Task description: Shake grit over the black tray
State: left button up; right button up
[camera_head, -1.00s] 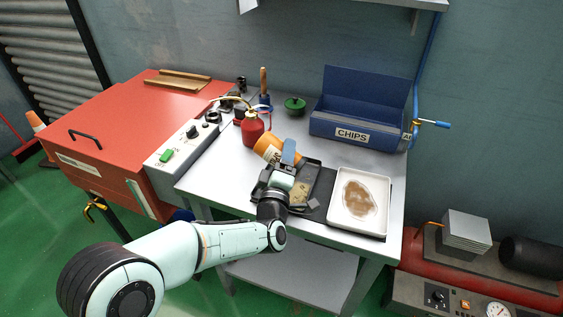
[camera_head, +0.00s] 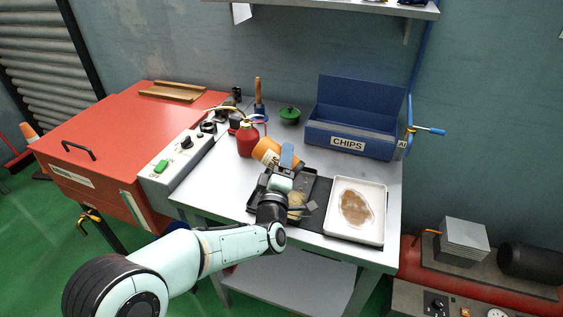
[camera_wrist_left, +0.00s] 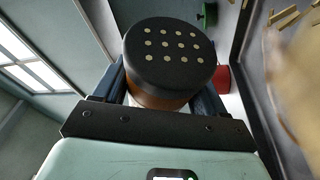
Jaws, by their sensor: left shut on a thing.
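My left gripper (camera_head: 281,161) is shut on an orange shaker (camera_head: 266,151) and holds it tilted above the black tray (camera_head: 309,180). In the left wrist view its blue fingers lie on both sides of the shaker (camera_wrist_left: 160,101), whose round black lid with several pale holes (camera_wrist_left: 172,55) faces the camera. Tan grit (camera_head: 297,199) shows in the tray beside my wrist. My wrist hides much of the tray. My right gripper is not in view.
A white tray (camera_head: 333,229) with a brown patch lies right of the black tray. A red bottle (camera_head: 247,141) stands behind the shaker, and a blue CHIPS bin (camera_head: 380,144) stands at the back. A tan blur (camera_wrist_left: 300,85) at the wrist view's right edge is unclear.

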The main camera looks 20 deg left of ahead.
pick_arm(q)
jog(key=shift+d+f+b+x, duration=0.1)
jog(key=shift+b+x, duration=0.05)
jog(key=shift+x, duration=0.6)
jog(key=shift+d+f+b+x, duration=0.1)
jog(key=shift+d+b+x, duration=0.1)
jog(key=shift+x, duration=0.55)
jog(key=shift+d+f+b+x, duration=0.1)
jog(key=shift+b+x, duration=0.05)
jog(key=shift+x, duration=0.6)
jog(key=shift+w, duration=0.1)
jog(key=shift+w, duration=0.1)
jog(key=shift+d+f+x, duration=0.15)
jog(key=shift+x, duration=0.9)
jog(key=shift+d+f+x, duration=0.15)
jog(key=shift+x, duration=0.9)
jog(key=shift+w, duration=0.1)
